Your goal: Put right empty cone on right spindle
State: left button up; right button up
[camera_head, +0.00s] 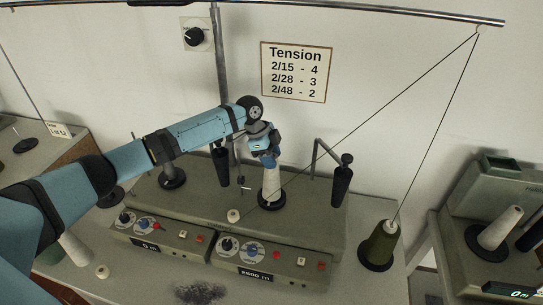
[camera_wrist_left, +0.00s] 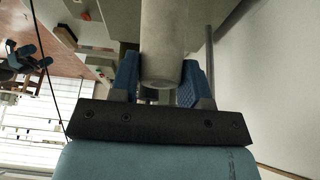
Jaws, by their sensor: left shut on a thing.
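My left gripper (camera_head: 266,157) reaches in from the left and is shut on the upper end of a pale empty cone (camera_head: 271,184). The cone stands upright over the black disc of the right spindle (camera_head: 271,203) on the grey winding machine. I cannot tell whether its base rests on the disc or hangs just above it. The spindle's post is hidden by the cone. In the left wrist view the cone (camera_wrist_left: 162,45) sits between the blue fingers. The left spindle (camera_head: 172,180) is partly behind my arm. My right gripper is not in view.
Dark tension arms (camera_head: 342,182) flank the spindle. Control panels (camera_head: 265,262) with knobs line the machine's front. A green yarn cone (camera_head: 380,246) stands at the right, its thread running up to the overhead rod (camera_head: 440,13). Another pale cone (camera_head: 75,249) stands at the left.

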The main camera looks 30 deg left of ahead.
pick_arm(q)
jog(key=shift+f, duration=0.2)
jog(key=o, duration=1.2)
jog(key=b+v, duration=0.2)
jog(key=v, duration=1.2)
jog(key=shift+d+f, duration=0.1)
jog(key=shift+f, duration=0.05)
